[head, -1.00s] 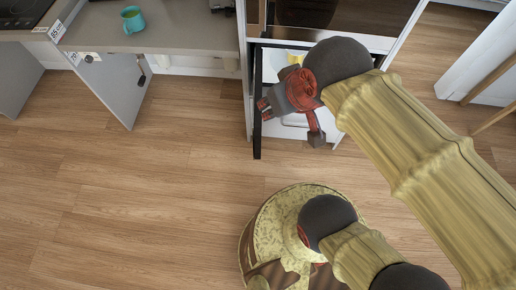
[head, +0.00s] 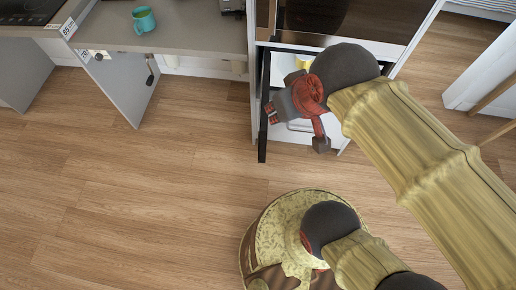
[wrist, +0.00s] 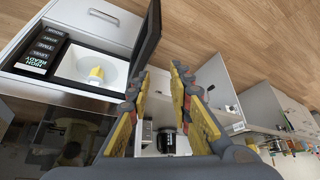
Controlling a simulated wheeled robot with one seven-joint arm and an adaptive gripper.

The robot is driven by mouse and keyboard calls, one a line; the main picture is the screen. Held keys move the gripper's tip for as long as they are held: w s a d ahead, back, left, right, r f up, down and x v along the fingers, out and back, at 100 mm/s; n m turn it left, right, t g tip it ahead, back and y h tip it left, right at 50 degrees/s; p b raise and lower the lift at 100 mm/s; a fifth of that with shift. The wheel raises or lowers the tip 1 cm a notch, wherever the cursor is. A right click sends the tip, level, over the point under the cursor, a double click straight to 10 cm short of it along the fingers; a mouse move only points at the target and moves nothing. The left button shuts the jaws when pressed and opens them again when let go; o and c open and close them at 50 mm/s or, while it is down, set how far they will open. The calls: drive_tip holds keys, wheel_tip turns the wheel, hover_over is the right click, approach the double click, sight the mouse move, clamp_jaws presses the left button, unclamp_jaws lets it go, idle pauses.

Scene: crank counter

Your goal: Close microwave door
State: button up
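The microwave is set low in a white cabinet, its light interior (wrist: 76,66) holding a white plate (wrist: 110,73) with a yellow item (wrist: 96,74) in the wrist view. Its black door (head: 263,140) stands open, seen nearly edge-on in the head view; it also shows in the wrist view (wrist: 148,38). My gripper (head: 270,113) is beside the door, overlapping its edge in the head view. Its fingers (wrist: 158,82) are apart with nothing between them, the left finger close to the door's end in the wrist view. Whether it touches the door, I cannot tell.
A dark glass front (head: 350,20) sits above the microwave. A drawer front (wrist: 98,18) adjoins the microwave. An open grey cabinet door (head: 125,88) hangs under the counter, with a teal mug (head: 144,19) on top. Wood floor (head: 130,200) to the left is clear.

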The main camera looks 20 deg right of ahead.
drive_tip(key=w+a+f+n+g, duration=0.1)
drive_tip(key=w+f, duration=0.1)
drive_tip(key=f, duration=0.2)
drive_tip(key=w+a+f+n+g, duration=0.1)
drive_tip(key=a+f+g, duration=0.1)
drive_tip(key=f, duration=0.2)
drive_tip(key=w+a+f+n+g, duration=0.1)
drive_tip(key=w+a+f+g, duration=0.1)
drive_tip(key=f, duration=0.3)
drive_tip(key=shift+w+a+f, duration=0.1)
drive_tip(key=shift+w, duration=0.2)
clamp_jaws()
drive_tip(key=w+a+f+n+g+h, duration=0.1)
drive_tip(key=w+a+f+n, duration=0.1)
drive_tip(key=w+f+n, duration=0.45)
drive_tip(key=w+a+f+n+g+h, duration=0.1)
drive_tip(key=w+a+f+n+h, duration=0.2)
drive_tip(key=f, duration=0.7)
drive_tip(key=s+d+f+y+b, duration=0.1)
drive_tip(key=d+f+b, duration=0.4)
drive_tip(key=f, duration=0.4)
drive_tip(key=shift+s+d+f, duration=0.2)
drive_tip(key=shift+d+f, duration=0.15)
drive_tip(key=shift+d, duration=0.35)
